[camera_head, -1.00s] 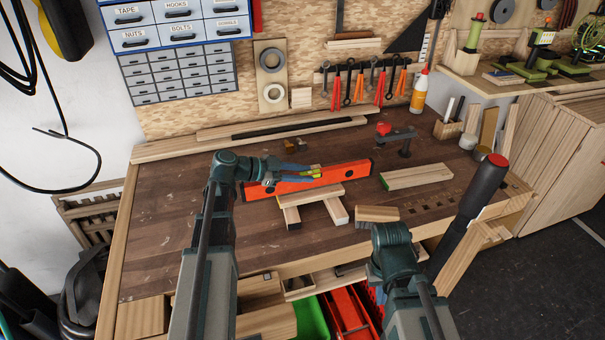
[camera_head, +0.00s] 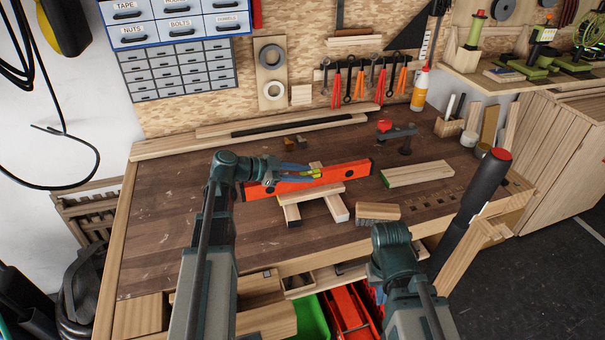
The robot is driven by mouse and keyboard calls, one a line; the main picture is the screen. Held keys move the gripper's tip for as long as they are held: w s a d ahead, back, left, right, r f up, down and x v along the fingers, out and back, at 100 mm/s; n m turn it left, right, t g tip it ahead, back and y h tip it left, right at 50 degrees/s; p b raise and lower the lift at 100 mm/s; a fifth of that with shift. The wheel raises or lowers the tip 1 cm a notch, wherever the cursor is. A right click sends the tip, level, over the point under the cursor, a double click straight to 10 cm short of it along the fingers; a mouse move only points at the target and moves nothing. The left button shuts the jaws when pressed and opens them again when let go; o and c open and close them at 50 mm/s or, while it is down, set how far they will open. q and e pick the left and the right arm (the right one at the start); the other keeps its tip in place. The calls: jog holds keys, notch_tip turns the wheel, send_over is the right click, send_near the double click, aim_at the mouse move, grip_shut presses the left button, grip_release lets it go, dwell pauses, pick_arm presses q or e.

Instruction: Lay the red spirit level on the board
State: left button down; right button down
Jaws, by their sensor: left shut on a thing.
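The red spirit level (camera_head: 345,176) shows as a long orange-red bar in the middle of the workbench, tilted slightly up to the right. My left gripper (camera_head: 313,174) is shut on it near its middle and hides part of it. A pale board (camera_head: 312,193) lies just in front of the level, across two wooden blocks (camera_head: 337,208). I cannot tell whether the level touches the bench or hangs just above it. My right arm comes in at the lower right, but its gripper fingers do not show.
Another pale board (camera_head: 417,174) lies to the right. A wooden brush (camera_head: 377,211) lies close to my right arm. A clamp (camera_head: 403,138) stands at the back. The bench's left part (camera_head: 165,215) is clear. Open drawers are below the front edge.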

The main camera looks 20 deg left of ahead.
pick_arm(q)
jog(key=c, duration=0.5)
grip_release()
jog(key=p+v, duration=0.4)
jog(key=v, duration=0.8)
jog(key=shift+s+a+r, duration=0.1)
jog(key=shift+a, duration=0.1)
jog(key=shift+s+a+r+p, duration=0.15)
jog(key=shift+s+a+p, duration=0.25)
jog(key=shift+a, duration=0.1)
